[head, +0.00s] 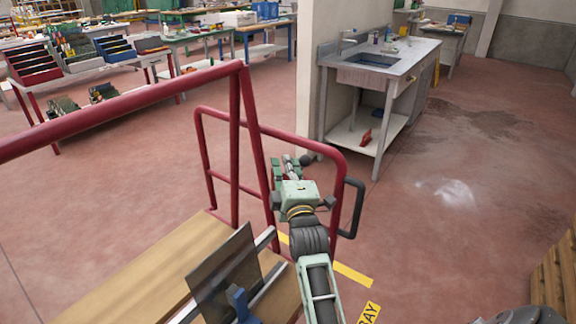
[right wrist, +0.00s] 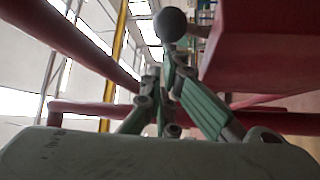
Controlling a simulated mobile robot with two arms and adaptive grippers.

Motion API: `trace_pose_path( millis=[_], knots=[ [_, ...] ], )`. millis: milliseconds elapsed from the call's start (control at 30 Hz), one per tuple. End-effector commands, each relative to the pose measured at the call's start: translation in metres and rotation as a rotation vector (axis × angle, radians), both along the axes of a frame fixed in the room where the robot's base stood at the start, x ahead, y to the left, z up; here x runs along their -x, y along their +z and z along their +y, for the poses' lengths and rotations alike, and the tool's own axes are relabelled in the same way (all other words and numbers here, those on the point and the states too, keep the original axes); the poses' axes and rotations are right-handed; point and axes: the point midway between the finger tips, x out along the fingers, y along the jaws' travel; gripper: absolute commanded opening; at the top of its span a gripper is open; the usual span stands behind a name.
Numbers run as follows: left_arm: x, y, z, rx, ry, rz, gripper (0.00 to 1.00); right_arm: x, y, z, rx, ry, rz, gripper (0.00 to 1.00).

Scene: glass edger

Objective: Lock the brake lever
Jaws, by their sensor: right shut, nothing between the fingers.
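The brake lever's round dark knob (head: 308,158) shows just beyond my right gripper, by the red rail frame of the cart. In the right wrist view a grey ball knob (right wrist: 171,24) stands past the fingertips, at the top of the picture. My right gripper (head: 284,165) has green fingers, reaches to the red frame and is shut with nothing in it. In the right wrist view its fingers (right wrist: 172,72) come together just below the knob. I cannot tell whether they touch it. Most of the lever's shaft is hidden. My left gripper is out of view.
Red rails (head: 125,108) surround the wooden cart deck (head: 140,275), which bears a dark pane (head: 222,272) and a blue clamp (head: 240,303). A black handle (head: 352,208) sticks out right of the frame. A sink bench (head: 375,75) stands beyond; the floor at right is mostly clear.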

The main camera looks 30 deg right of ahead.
Motion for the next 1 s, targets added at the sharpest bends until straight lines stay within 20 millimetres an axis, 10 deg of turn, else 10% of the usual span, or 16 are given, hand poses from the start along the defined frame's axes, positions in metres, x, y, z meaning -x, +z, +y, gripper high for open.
trace_pose_path(
  millis=[433, 1000],
  knots=[
    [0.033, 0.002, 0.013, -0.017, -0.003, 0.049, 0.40, 0.003, 0.002, -0.001, 0.002, -0.001, 0.002, 0.00],
    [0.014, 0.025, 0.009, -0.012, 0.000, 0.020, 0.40, 0.039, -0.011, -0.016, 0.002, -0.002, -0.001, 0.00]
  ],
)
